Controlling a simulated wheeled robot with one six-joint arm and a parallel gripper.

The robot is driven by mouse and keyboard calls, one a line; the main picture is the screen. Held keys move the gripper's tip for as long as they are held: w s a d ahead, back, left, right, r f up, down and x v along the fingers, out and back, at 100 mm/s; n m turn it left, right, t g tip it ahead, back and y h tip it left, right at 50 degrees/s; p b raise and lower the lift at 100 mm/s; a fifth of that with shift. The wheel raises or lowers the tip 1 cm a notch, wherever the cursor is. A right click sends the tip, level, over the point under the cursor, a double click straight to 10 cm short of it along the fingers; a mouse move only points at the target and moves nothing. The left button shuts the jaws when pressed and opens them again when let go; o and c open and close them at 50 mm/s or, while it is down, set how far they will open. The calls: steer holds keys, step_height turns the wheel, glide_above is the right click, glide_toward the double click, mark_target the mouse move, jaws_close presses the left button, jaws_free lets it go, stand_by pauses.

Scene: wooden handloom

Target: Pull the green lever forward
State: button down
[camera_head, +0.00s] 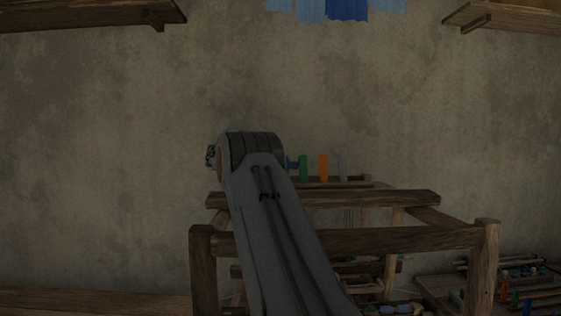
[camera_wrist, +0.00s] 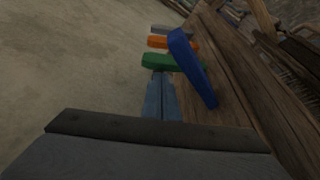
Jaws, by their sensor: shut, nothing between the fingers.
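The green lever (camera_head: 303,168) stands upright on the loom's top in the head view, just right of my arm's end. In the wrist view the green lever (camera_wrist: 172,61) lies across the picture, straight beyond my fingertips. My gripper (camera_wrist: 159,76) is shut and empty, with its tips close to the green lever's near side; I cannot tell if they touch it. A blue lever (camera_wrist: 190,66) is tilted differently from the others and stands just right of my fingers. In the head view my arm hides most of my gripper.
The orange lever (camera_head: 323,168) and grey lever (camera_head: 343,166) stand beyond the green one in a row. A bench with tools (camera_head: 520,285) is at the lower right. Bare wall is behind.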

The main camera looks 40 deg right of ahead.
steer(key=shift+s+d+f, duration=0.1)
steer(key=shift+s+d, duration=0.1)
steer(key=shift+d, duration=0.25)
steer(key=shift+a, duration=0.1)
steer(key=shift+s+a+b, duration=0.25)
steer(key=shift+s+b, duration=0.05)
steer(key=shift+b, duration=0.45)
steer(key=shift+s+a+r, duration=0.15)
steer(key=shift+s+r, duration=0.1)
steer(key=shift+r, duration=0.1)
steer(key=v, duration=1)
steer(key=shift+f+b, duration=0.3)
steer(key=shift+f, duration=0.1)
steer(key=shift+a, duration=0.1)
